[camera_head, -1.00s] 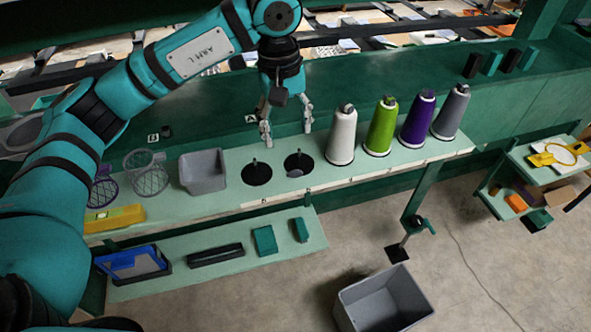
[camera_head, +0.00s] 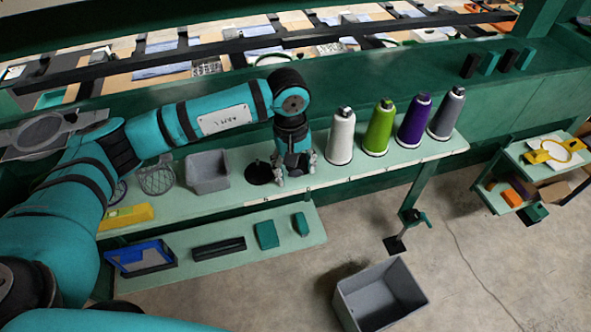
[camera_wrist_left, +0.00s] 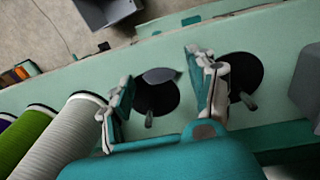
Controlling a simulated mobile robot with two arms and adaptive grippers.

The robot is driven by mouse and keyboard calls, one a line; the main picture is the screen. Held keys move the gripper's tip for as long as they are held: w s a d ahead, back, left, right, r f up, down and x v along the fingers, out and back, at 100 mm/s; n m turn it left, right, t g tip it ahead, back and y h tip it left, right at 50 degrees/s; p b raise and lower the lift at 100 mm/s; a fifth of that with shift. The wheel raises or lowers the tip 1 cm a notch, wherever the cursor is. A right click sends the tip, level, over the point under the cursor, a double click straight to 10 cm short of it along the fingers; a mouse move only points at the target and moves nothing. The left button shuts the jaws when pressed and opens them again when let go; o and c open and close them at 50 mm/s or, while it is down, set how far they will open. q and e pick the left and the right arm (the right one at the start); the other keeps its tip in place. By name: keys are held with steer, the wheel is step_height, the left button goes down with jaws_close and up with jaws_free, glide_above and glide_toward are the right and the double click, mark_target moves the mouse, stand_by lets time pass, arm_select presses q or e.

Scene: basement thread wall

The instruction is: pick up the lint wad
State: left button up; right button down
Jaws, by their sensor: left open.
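A small flat grey piece, apparently the lint wad (camera_wrist_left: 160,75), lies at the edge of a round black disc (camera_wrist_left: 158,97) with a short peg, in the left wrist view. My left gripper (camera_wrist_left: 162,92) is open, its fingers on either side of this disc and the grey piece. In the head view my left gripper (camera_head: 296,172) points down low over the shelf (camera_head: 235,193), beside the white cone, and hides the disc and grey piece. I cannot tell whether the fingers touch the shelf. My right gripper is not in view.
White (camera_head: 341,138), green (camera_head: 380,130), purple (camera_head: 414,122) and grey (camera_head: 447,116) thread cones stand right of the gripper. A second black disc (camera_head: 258,173) and a grey bin (camera_head: 207,172) are to its left. A large grey bin (camera_head: 380,296) stands on the floor.

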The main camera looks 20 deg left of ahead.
arm_select(q)
steer(key=shift+c, duration=0.2)
steer(key=c, duration=0.7)
steer(key=shift+r+b, duration=0.4)
steer(key=shift+r, duration=0.1)
steer(key=shift+s+d+r+b, duration=0.2)
steer(key=shift+r+b, duration=0.2)
steer(key=shift+r, duration=0.2)
steer(key=shift+s+d+r+b, duration=0.2)
steer(key=shift+r+b, duration=0.2)
steer(key=shift+r, duration=0.2)
steer(key=s+d+r+b, duration=0.1)
steer(key=s+d+b, duration=0.3)
steer(key=s+d, duration=0.5)
steer(key=s, duration=0.3)
steer(key=shift+r, duration=0.35)
steer(key=shift+a, duration=0.1)
